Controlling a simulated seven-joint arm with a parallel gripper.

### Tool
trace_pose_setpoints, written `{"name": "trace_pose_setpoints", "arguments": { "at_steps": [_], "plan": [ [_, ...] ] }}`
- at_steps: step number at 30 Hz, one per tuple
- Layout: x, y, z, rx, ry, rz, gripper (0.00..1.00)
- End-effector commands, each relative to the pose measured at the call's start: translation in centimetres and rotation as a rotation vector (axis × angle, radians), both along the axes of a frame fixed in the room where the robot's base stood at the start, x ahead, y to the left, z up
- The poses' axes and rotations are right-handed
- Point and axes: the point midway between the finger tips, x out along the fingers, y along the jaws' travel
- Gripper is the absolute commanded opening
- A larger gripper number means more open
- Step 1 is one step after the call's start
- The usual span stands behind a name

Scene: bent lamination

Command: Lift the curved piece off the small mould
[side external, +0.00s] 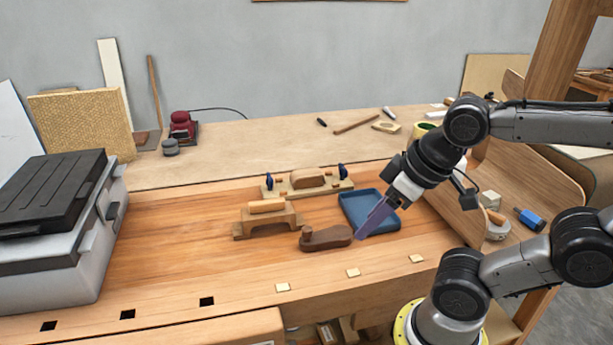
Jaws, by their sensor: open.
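The small mould (270,224) is a wooden block on a flat base, near the middle of the bench. A pale, gently curved piece (267,206) lies on top of it. My gripper (364,232), with purple fingers, is open and angled down to the right of the mould, apart from it. The gap between the fingers is hard to make out from this side, and I see nothing held.
A dark brown wooden tool (326,238) lies between the mould and my gripper. Behind stands a wooden form with blue-knobbed clamps (308,180). The blue tray (387,221) is at right. A grey case (52,220) stands at far left; the bench left of the mould is clear.

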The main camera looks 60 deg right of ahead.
Motion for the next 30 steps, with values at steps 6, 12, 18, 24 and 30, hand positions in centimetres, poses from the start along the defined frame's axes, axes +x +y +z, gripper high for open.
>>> {"name": "trace_pose_setpoints", "arguments": {
  "at_steps": [6,12,18,24,30],
  "plan": [
    [0.0,0.0,0.0,0.000,0.000,0.000,0.78],
    [0.0,0.0,0.0,0.000,0.000,0.000,0.97],
    [0.0,0.0,0.0,-0.002,0.000,0.004,0.97],
    [-0.5,0.0,0.0,-0.062,0.028,0.120,0.97],
    [1.5,-0.1,5.4,-0.193,0.015,0.358,0.97]
  ]
}}
